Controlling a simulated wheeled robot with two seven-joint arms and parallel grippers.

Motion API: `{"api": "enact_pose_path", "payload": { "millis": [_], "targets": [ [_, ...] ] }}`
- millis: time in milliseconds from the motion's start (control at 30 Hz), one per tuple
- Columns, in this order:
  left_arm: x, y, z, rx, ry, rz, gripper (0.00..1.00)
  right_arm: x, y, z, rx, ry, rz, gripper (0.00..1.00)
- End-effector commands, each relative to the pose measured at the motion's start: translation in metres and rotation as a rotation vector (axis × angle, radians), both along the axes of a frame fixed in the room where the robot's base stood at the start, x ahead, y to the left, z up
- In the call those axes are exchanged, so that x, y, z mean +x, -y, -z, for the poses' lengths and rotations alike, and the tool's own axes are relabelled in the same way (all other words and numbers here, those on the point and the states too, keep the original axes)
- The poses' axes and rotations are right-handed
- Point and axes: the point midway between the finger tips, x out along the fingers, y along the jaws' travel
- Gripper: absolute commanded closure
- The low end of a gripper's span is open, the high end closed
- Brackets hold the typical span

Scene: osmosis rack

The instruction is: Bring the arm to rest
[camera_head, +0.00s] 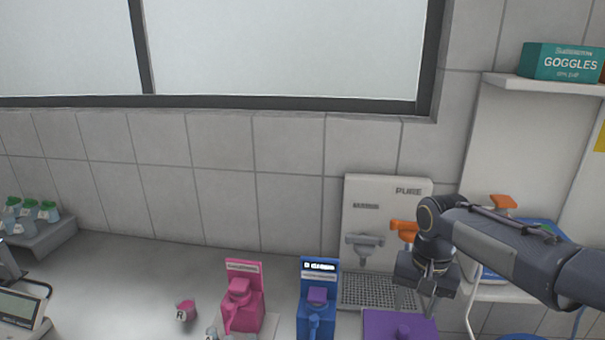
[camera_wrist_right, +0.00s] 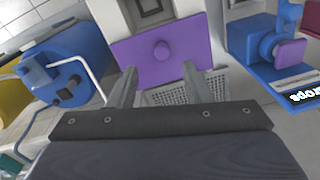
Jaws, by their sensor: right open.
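My right gripper (camera_head: 428,306) hangs from the arm that comes in from the right, pointing down in front of the white PURE unit (camera_head: 390,190). In the right wrist view its two fingers (camera_wrist_right: 160,80) are apart with nothing between them. A purple plate with a round knob (camera_head: 380,322) lies just below and left of it. The plate also shows in the right wrist view (camera_wrist_right: 135,55), beyond the fingertips, with its knob clear of them. My left gripper is not in view.
A blue dispenser (camera_head: 306,310) and a pink dispenser (camera_head: 250,312) stand left of the plate. A small pink-filled cup (camera_head: 185,310) stands farther left. A shelf with a teal goggles box (camera_head: 560,62) is at upper right. The counter's left middle is largely clear.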

Motion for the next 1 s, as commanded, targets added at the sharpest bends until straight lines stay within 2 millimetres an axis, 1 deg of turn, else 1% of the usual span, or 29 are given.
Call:
{"api": "enact_pose_path", "payload": {
  "millis": [33, 67, 100, 233, 300, 400, 500, 600, 700, 1000],
  "targets": [
    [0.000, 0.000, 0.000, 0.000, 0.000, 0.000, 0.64, -0.017, 0.001, -0.007, 0.021, 0.031, -0.017, 0.55],
    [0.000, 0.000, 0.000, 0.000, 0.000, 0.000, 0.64, -0.028, 0.001, -0.010, 0.038, 0.050, -0.034, 0.55],
    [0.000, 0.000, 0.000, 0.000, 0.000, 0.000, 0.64, -0.044, 0.000, -0.014, 0.061, 0.082, -0.056, 0.55],
    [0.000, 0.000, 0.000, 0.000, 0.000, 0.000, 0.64, -0.102, -0.010, -0.017, 0.132, 0.202, -0.140, 0.55],
    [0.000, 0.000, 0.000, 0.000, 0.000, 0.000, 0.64, -0.130, -0.018, -0.013, 0.161, 0.271, -0.180, 0.55],
    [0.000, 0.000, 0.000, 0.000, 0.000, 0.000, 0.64, -0.165, -0.031, -0.003, 0.189, 0.361, -0.227, 0.55],
    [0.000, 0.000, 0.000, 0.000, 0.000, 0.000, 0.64, -0.189, -0.042, 0.009, 0.202, 0.437, -0.264, 0.55],
    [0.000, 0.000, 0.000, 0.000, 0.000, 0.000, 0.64, -0.203, -0.051, 0.018, 0.208, 0.487, -0.286, 0.55],
    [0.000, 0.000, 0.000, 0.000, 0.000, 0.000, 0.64, -0.210, -0.055, 0.024, 0.210, 0.512, -0.297, 0.55],
    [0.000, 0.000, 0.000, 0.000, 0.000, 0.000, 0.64, -0.211, -0.056, 0.025, 0.211, 0.516, -0.300, 0.55]
  ]
}}
